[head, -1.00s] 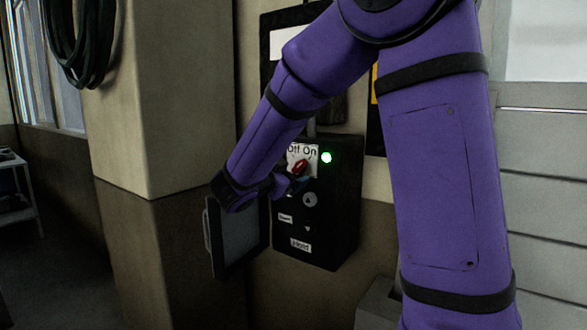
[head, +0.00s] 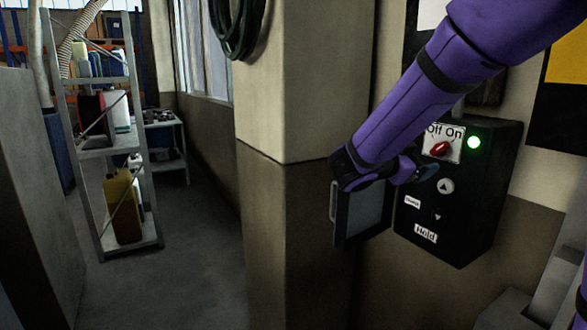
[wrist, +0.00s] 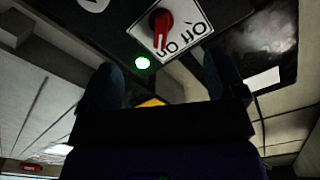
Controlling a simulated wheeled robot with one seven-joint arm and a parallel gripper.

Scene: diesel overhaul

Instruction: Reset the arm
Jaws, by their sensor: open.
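My purple arm reaches across the head view to a black control box (head: 458,205) on the wall. My gripper (head: 424,172) is at the box's face, just below and left of the red switch knob (head: 440,148); whether it touches the box is unclear. In the wrist view my gripper (wrist: 163,75) has its two dark fingers apart with nothing between them. The red knob (wrist: 161,22) sits on a white "Off On" plate beyond the fingertips. The knob is tilted. A green lamp (head: 474,142) beside it is lit.
A flat grey panel (head: 362,212) in a dark frame stands left of the box, close under my wrist. A pillar (head: 290,200) with a hanging coiled hose (head: 238,25) is further left. Metal shelving (head: 128,150) with containers stands beyond open floor.

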